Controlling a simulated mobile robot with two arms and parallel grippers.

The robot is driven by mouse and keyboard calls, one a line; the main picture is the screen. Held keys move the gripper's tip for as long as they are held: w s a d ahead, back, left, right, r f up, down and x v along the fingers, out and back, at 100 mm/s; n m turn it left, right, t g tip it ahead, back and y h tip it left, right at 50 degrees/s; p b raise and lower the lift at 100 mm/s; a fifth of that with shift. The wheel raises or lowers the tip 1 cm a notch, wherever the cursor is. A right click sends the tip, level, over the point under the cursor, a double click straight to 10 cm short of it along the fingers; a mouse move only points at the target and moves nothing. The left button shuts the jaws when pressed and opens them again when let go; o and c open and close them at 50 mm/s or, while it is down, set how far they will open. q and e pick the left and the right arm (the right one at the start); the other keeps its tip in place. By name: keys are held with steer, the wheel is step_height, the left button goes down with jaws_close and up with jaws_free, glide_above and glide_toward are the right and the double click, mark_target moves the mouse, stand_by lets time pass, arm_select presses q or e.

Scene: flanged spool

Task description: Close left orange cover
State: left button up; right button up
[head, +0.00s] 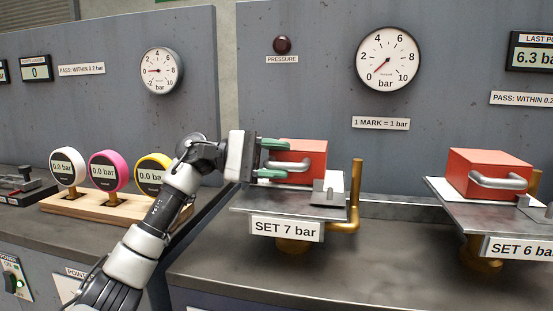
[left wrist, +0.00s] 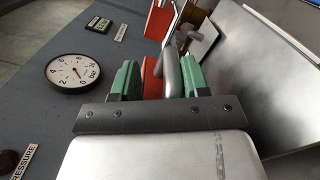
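The left orange cover (head: 303,155) is a box-like lid with a grey bar handle (head: 290,165) on its front. It sits on the left metal stand marked "SET 7 bar" (head: 287,229). My left gripper (head: 271,158) is at the handle, its green fingers above and below it in the head view. In the left wrist view the bar handle (left wrist: 172,74) lies between the two spread fingers, closer to the right one, with orange cover (left wrist: 152,80) showing behind. A gap shows beside the handle, so the fingers look open. My right gripper is not in view.
A second orange cover (head: 489,172) with a handle sits on the right stand. A brass pipe (head: 356,195) rises at the left stand's right side. A gauge (head: 388,59) hangs behind. Three round gauges, one of them pink (head: 107,170), stand on a wooden base at left.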

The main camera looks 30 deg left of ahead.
arm_select(q)
steer(key=shift+a+r, duration=0.1)
steer(key=v, duration=1)
steer(key=shift+s+a, duration=0.15)
steer(key=shift+a, duration=0.2)
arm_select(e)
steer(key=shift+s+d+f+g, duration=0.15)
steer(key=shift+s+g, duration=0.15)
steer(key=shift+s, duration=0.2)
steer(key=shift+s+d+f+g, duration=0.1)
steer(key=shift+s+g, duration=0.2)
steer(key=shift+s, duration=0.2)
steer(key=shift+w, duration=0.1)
